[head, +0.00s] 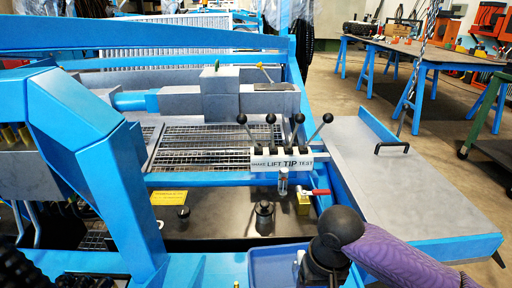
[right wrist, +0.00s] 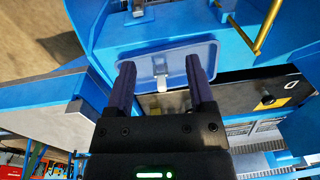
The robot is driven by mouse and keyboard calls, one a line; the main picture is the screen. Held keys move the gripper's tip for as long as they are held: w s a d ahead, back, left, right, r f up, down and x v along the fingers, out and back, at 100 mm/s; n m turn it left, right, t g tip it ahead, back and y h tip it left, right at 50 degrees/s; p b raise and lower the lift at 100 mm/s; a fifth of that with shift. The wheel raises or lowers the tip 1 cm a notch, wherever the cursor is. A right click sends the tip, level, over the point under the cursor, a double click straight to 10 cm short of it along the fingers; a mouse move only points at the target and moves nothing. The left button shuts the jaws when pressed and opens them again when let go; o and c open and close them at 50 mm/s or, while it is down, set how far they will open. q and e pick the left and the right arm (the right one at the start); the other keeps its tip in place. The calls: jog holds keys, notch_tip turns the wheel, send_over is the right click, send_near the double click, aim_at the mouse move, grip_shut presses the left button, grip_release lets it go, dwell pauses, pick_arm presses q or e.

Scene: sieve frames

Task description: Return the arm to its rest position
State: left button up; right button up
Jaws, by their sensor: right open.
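My right arm, in a purple sleeve, comes in from the lower right of the head view. Its black gripper (head: 318,272) is at the bottom edge, beside a shallow blue tray (head: 262,270); its fingertips are hard to make out there. In the right wrist view the two dark fingers of the gripper (right wrist: 160,68) stand apart with nothing held between them. Beyond them is the blue tray (right wrist: 203,52), with a small pale clip-like piece (right wrist: 161,75) showing between the fingers. My left gripper is not in view.
A red-handled valve (head: 314,192) and a dark weight (head: 264,214) are behind the tray. A grey side table (head: 400,190) with a black handle is at the right.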

jog(key=s+d+f+m+t+y, duration=0.1)
jog(key=s+d+f, duration=0.1)
jog(key=f, duration=0.8)
jog(key=s+d+f, duration=0.1)
jog(key=s+f, duration=0.1)
jog(key=f, duration=0.8)
jog(key=s+d+f+h, duration=0.1)
jog(key=s+d+f, duration=0.3)
jog(key=s+f, duration=0.55)
jog(key=s+d+f+n+g+h, duration=0.1)
jog(key=s+d+f+n+g, duration=0.1)
jog(key=s, duration=1.4)
jog(key=s+d+f+n+g, duration=0.1)
jog(key=s+d+f, duration=0.15)
jog(key=s, duration=1.25)
pick_arm(q)
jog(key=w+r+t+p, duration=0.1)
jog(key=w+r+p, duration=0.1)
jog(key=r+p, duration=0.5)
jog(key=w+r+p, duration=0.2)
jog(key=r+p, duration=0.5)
jog(key=p, duration=0.1)
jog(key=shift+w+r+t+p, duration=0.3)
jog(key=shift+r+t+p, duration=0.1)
pick_arm(e)
notch_tip(320, 180, up, 15)
jog(key=w+a+t, duration=0.1)
jog(key=w, duration=0.1)
jog(key=shift+n, duration=0.3)
